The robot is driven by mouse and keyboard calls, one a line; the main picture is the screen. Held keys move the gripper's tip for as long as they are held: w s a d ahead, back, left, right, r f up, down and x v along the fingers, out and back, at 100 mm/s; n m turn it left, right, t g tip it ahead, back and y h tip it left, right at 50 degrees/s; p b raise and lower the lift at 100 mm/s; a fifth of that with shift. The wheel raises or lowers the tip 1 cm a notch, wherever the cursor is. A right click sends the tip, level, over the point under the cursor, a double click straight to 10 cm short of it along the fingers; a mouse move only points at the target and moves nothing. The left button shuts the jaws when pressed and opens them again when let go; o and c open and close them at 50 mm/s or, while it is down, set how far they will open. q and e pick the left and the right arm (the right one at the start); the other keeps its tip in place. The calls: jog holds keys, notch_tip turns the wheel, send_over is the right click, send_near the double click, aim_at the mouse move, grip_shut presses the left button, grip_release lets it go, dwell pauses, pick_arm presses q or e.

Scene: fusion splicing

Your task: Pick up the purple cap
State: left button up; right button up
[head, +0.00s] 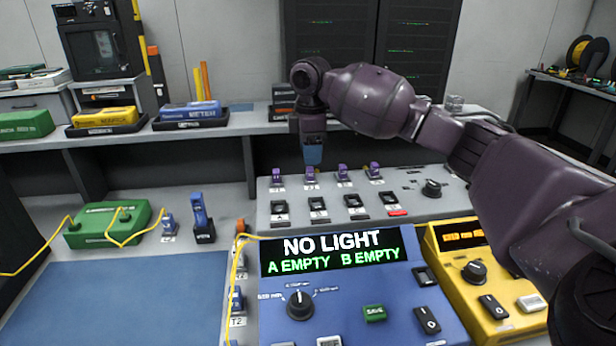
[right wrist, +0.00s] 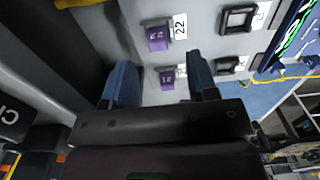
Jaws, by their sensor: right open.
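Several purple caps stand in a row on the back of the grey panel. From left to right they include one at the left end (head: 276,177), a second (head: 310,174), a third (head: 342,172) and one at the right end (head: 374,170). My right gripper (head: 313,158) points down just above the second cap. In the right wrist view its two blue fingers (right wrist: 163,75) are apart, with a purple cap (right wrist: 167,80) showing between them. Another purple cap (right wrist: 157,38), labelled 22, shows beyond the fingertips. I cannot tell how much height separates fingers and cap. My left gripper is not in view.
Black square sockets (head: 318,208) line the grey panel in front of the caps. A blue tester (head: 340,290) reads NO LIGHT, A EMPTY, B EMPTY. A yellow unit (head: 480,270) stands to its right. A green box (head: 105,222) with yellow fibre lies left, behind a clear blue mat (head: 110,300).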

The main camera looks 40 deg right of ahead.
aim_at(311, 169)
jog(key=f+b, duration=0.1)
jog(key=f, duration=0.4)
jog(key=shift+d+f+b, duration=0.1)
jog(key=shift+d+b, duration=0.1)
jog(key=shift+b, duration=0.15)
jog(key=shift+r, duration=0.25)
grip_shut()
